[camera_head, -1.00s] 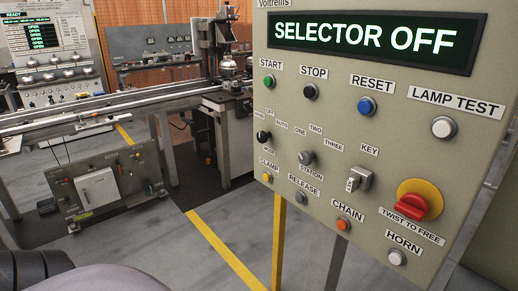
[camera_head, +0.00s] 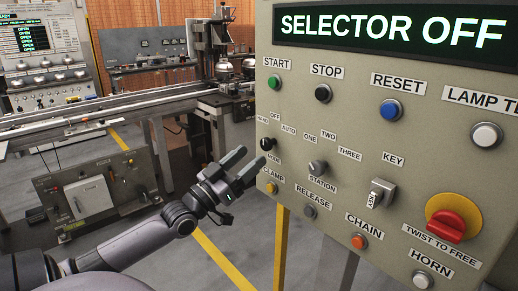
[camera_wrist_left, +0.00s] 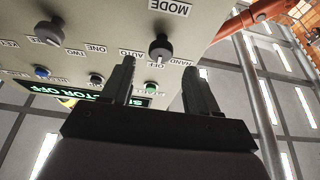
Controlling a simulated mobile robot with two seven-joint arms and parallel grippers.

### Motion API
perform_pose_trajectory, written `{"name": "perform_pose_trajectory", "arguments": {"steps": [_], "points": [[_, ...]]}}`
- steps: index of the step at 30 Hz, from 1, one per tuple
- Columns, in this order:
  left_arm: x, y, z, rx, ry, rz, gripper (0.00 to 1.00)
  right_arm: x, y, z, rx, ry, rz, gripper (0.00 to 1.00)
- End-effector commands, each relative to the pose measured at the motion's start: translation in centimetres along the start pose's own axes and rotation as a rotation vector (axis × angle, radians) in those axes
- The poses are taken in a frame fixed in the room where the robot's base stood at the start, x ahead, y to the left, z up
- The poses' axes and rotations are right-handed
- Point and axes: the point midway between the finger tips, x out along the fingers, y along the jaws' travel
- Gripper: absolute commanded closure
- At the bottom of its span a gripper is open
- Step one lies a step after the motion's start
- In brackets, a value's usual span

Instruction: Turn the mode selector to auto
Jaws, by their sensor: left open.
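The mode selector (camera_head: 267,144) is a black knob at the left edge of the beige control panel, with HAND, OFF and AUTO labels above it and MODE below. It also shows upside down in the left wrist view (camera_wrist_left: 160,47), its pointer towards OFF. The display (camera_head: 390,27) reads SELECTOR OFF. My left gripper (camera_head: 249,160) is open and empty, just left of the knob and apart from it. In the left wrist view its two fingers (camera_wrist_left: 159,68) point towards the panel, with the knob seen between and beyond the tips. My right gripper is out of view.
Near the mode selector are the green START button (camera_head: 274,82), the yellow CLAMP button (camera_head: 271,187) and the STATION selector (camera_head: 317,168). A red emergency stop (camera_head: 447,226) sticks out lower right. A conveyor line (camera_head: 100,125) stands behind on the left.

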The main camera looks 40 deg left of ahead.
Motion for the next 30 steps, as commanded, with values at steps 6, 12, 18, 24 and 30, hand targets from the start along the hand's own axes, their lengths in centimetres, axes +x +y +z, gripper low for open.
{"name": "perform_pose_trajectory", "arguments": {"steps": [6,12,18,24,30], "points": [[2.5,0.0,-0.1,0.0,0.001,-0.001,0.4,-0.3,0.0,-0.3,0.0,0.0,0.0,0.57],[3.9,0.0,0.0,0.001,-0.001,0.0,0.4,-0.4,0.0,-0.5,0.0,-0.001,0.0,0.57],[4.3,0.0,0.1,0.001,-0.003,0.0,0.4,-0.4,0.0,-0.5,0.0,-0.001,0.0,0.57],[4.3,0.0,0.1,0.001,-0.003,0.0,0.4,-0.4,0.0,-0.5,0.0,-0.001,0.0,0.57],[4.3,0.0,0.1,0.001,-0.003,0.0,0.95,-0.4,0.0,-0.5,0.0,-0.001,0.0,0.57]]}}
